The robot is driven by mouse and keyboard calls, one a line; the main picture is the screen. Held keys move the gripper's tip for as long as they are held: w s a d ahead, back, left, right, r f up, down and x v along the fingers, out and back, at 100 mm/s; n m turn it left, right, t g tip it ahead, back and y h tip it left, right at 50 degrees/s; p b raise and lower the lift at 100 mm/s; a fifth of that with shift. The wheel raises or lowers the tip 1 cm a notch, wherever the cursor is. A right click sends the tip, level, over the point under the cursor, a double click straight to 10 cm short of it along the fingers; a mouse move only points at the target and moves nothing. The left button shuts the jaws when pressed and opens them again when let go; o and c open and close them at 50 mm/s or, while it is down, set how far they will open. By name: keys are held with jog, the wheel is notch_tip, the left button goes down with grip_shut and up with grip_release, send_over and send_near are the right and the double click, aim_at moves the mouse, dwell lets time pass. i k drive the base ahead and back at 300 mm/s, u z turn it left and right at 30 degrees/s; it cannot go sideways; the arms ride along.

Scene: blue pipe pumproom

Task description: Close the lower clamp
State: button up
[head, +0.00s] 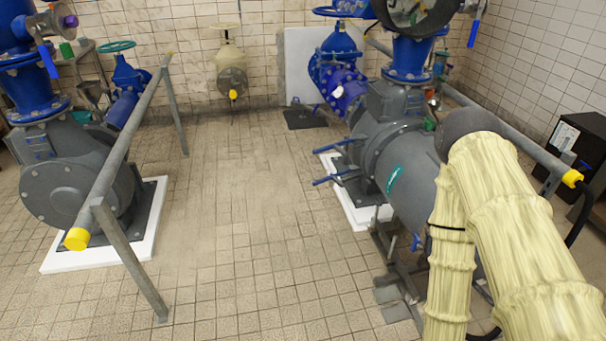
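A large grey pump (405,165) with a green label stands at the right of the head view. Two blue levers stick out from its left side, an upper lever (345,144) and a lower lever (328,180). I cannot tell whether either belongs to the lower clamp or whether a clamp is open or shut. My arm, in a pale yellow sleeve, fills the lower right and covers part of the pump's near end. My gripper is not in view.
A grey rail with a yellow end cap (76,239) stands at the left beside another grey pump (70,185). A second capped rail (540,160) runs along the right, near a black box (570,145). The tiled floor (240,220) between the pumps is clear.

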aim_at(333, 177)
jog(key=u, duration=0.85)
jog(key=i, duration=5.7)
jog(key=z, duration=3.7)
jog(key=i, duration=0.55)
jog(key=z, duration=0.05)
